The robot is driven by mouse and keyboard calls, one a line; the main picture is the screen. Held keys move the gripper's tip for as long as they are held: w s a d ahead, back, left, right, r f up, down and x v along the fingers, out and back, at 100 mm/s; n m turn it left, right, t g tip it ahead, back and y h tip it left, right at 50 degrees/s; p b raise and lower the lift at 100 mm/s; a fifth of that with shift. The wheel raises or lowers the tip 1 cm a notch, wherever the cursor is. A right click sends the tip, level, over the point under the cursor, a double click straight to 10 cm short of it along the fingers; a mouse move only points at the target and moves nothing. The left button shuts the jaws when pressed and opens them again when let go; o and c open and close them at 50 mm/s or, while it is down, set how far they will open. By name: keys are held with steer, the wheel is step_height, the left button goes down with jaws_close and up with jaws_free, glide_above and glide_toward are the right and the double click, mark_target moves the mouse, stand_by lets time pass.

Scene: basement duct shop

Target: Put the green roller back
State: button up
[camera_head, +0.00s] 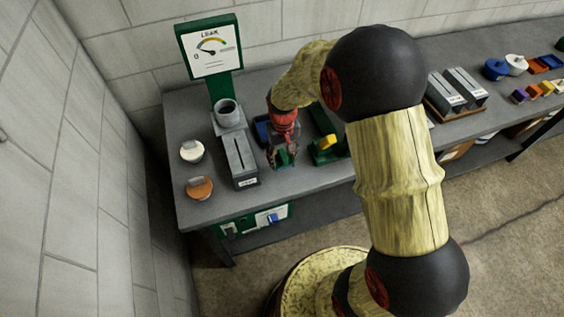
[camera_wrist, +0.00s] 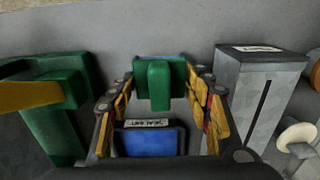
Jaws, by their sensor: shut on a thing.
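The green roller (camera_wrist: 159,82) shows as a green T-shaped piece between the two fingers in the wrist view. My gripper (camera_wrist: 160,95) is shut on it, with a yellow-and-black finger on each side. In the head view my gripper (camera_head: 284,150) is over the bench, right of a grey slotted box, and the green piece (camera_head: 287,160) shows only in part among the fingers. Whether the roller touches the bench cannot be told.
The grey slotted box (camera_head: 240,160) stands left of my gripper. A green stand with a yellow part (camera_head: 326,147) is close on the right. A leak gauge (camera_head: 210,48), a grey cup (camera_head: 228,112) and two round-topped items are further left. The bench front edge is bare.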

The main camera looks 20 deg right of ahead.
mark_target(282, 153)
steer(key=shift+w+f, duration=0.15)
steer(key=shift+f, duration=0.8)
steer(key=shift+w+f, duration=0.15)
steer(key=shift+f, duration=0.75)
steer(key=shift+b, duration=0.3)
steer(key=o, duration=1.1)
steer(key=shift+f, duration=0.15)
step_height(282, 153, up, 12)
steer(key=shift+a+f+p, duration=0.1)
steer(key=shift+p, duration=0.75)
steer(key=s+r+t, duration=0.2)
steer(key=s+r, duration=0.4)
steer(key=r, duration=0.4)
steer(key=s+r+t, duration=0.2)
steer(key=s+r, duration=0.5)
steer(key=r, duration=0.2)
steer(key=s+r+t, duration=0.1)
steer(key=s+r, duration=0.2)
steer(key=s, duration=0.6)
steer(key=shift+r+t, duration=0.15)
steer(key=shift+t, duration=0.15)
